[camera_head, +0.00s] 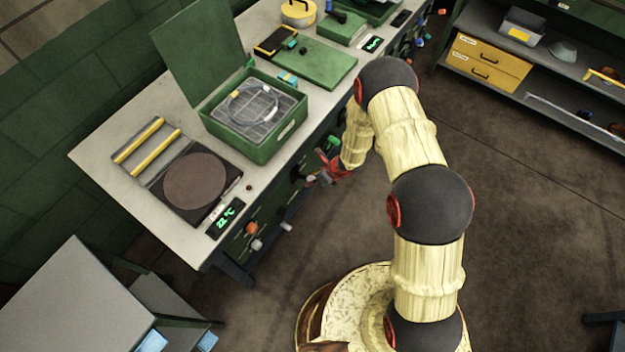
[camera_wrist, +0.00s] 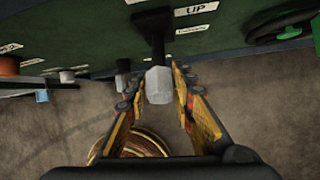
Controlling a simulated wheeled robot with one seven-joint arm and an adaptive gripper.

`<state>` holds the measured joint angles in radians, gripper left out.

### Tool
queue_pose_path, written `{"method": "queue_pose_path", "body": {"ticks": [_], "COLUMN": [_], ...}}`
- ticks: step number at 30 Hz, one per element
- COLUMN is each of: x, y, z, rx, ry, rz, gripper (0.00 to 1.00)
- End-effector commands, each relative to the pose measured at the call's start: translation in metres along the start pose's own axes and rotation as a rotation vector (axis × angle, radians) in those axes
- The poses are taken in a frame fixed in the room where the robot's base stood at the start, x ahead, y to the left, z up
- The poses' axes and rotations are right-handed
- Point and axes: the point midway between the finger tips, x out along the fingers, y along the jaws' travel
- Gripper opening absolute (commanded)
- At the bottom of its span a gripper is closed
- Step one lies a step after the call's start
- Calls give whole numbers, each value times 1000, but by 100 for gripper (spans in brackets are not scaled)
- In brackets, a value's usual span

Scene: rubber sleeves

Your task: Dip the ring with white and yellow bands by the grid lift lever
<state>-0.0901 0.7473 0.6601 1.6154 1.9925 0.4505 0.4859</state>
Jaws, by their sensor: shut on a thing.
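The ring (camera_head: 229,106) lies on the wire grid (camera_head: 290,104) inside the open green box (camera_head: 284,143) on the bench; a yellowish and a pale patch show on it, but the bands are too small to read clearly. The lever (camera_wrist: 152,45) on the bench's green front has a black arm and a pale faceted knob (camera_wrist: 158,86), below a label reading UP. My gripper (camera_wrist: 160,80) is shut on this knob, with a yellow and black finger on each side. In the head view my gripper (camera_head: 325,177) is at the bench front, right of the box; the lever is mostly hidden there.
The box's green lid (camera_head: 198,50) stands open behind it. A round brown plate (camera_head: 194,181) and a display reading 22 °C (camera_head: 227,216) are at the bench's near end. A green handwheel (camera_wrist: 283,27) is right of the lever. Open floor (camera_head: 530,220) lies right of my arm.

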Motion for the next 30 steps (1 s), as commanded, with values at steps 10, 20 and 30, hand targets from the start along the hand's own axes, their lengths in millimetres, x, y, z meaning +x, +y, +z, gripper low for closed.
{"method": "queue_pose_path", "body": {"ticks": [10,20,30], "x": [0,0,-13], "y": [-2,-1,-1], "z": [3,2,2], "rx": [-2,-2,-3], "ry": [-5,-3,-3], "rz": [-2,-1,-1], "gripper": [31,43,43]}}
